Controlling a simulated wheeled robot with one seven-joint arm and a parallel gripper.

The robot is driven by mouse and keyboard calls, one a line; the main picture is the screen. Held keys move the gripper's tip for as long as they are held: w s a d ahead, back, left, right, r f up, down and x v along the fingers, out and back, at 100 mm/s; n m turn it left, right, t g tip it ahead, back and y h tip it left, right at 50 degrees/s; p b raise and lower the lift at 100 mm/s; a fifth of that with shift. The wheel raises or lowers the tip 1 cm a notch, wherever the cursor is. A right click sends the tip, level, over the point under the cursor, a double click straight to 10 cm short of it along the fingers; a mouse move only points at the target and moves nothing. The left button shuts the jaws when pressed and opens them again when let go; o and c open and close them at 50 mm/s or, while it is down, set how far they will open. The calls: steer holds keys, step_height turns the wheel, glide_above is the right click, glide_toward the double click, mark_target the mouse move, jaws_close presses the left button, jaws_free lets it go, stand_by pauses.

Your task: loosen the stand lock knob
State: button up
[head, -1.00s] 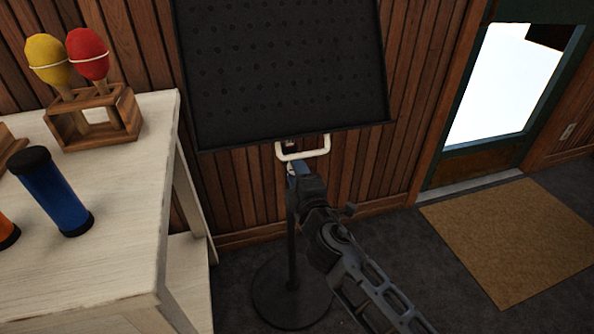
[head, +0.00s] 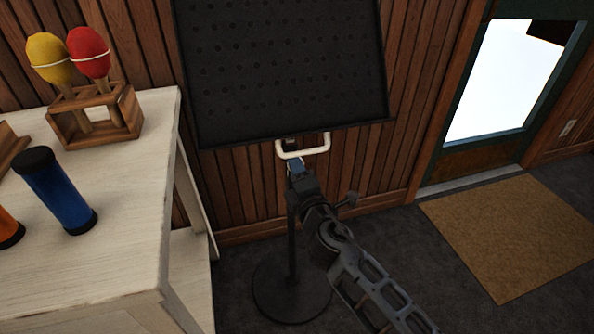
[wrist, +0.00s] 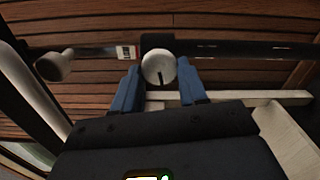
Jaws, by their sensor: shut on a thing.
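The stand lock knob (wrist: 158,68) is round and pale, with a dark line on its face. In the wrist view it sits between the two blue fingertips of my gripper (wrist: 157,88), which is shut on it. The knob is at a dark collar on the stand's pole (wrist: 230,50). In the head view my gripper (head: 295,168) is at the top of the pole, just under the white handle (head: 303,153), and hides the knob. The stand (head: 292,245) is upright, with a round black base and a black perforated board (head: 285,75) above.
A whitewashed table (head: 120,240) is on the left, with yellow and red maracas (head: 88,52) in a wooden holder and a blue tube (head: 58,195). A slatted wood wall is close behind the stand. Floor and a tan mat (head: 515,235) are free on the right.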

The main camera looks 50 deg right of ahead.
steer(key=o, duration=1)
steer(key=shift+b+v, duration=0.6)
steer(key=shift+v, duration=3.3)
